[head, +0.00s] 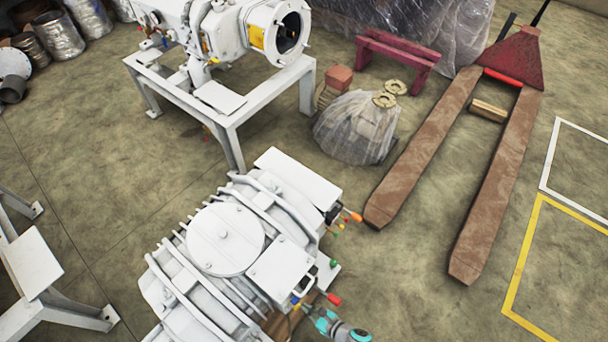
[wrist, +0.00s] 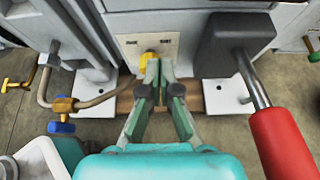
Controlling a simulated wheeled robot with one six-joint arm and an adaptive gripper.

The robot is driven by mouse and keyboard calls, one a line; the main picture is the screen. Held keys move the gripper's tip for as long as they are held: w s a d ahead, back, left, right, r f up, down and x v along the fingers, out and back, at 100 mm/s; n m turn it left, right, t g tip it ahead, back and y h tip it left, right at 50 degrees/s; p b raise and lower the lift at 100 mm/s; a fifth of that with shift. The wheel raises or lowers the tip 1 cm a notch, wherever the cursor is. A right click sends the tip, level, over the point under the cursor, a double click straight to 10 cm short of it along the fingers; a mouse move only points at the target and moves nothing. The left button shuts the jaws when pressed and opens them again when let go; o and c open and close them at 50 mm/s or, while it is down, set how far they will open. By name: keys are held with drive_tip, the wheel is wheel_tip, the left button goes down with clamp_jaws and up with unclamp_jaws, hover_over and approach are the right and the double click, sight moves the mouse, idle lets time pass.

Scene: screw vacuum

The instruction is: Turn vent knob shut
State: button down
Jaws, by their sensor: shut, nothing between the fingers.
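My gripper (wrist: 160,74) is shut and empty, with its green fingertips together in the wrist view. A yellow knob (wrist: 149,56) sits just beyond and left of the fingertips, in front of a pale plate, partly covered by them. I cannot tell whether they touch it. A blue knob (wrist: 61,127) on a brass valve stands to the left. No label shows which one is the vent knob. In the head view my gripper (head: 311,311) is at the lower right side of the white ribbed pump (head: 223,240), where the small knobs are hard to make out.
A red-handled lever (wrist: 284,145) stands close on the right of my gripper. A bent pipe (wrist: 95,99) runs on the left. A pallet jack (head: 488,185) and a wrapped bundle (head: 354,130) stand farther off.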

drive_tip(key=shift+w+a, duration=0.55)
drive_tip(key=shift+a, duration=0.15)
drive_tip(key=shift+s+f, duration=0.1)
drive_tip(key=shift+f, duration=0.05)
idle(0.4)
drive_tip(key=shift+s+a, duration=0.45)
drive_tip(key=shift+s, duration=0.05)
drive_tip(key=shift+s+a, duration=0.25)
drive_tip(key=shift+s, duration=0.2)
idle(0.5)
drive_tip(key=shift+s+a+r, duration=0.1)
drive_tip(key=shift+r, duration=0.2)
drive_tip(key=s+d, duration=0.1)
drive_tip(key=d, duration=0.1)
drive_tip(key=s+d, duration=0.2)
drive_tip(key=shift+s+d, duration=0.3)
drive_tip(key=shift+d, duration=0.05)
idle(0.4)
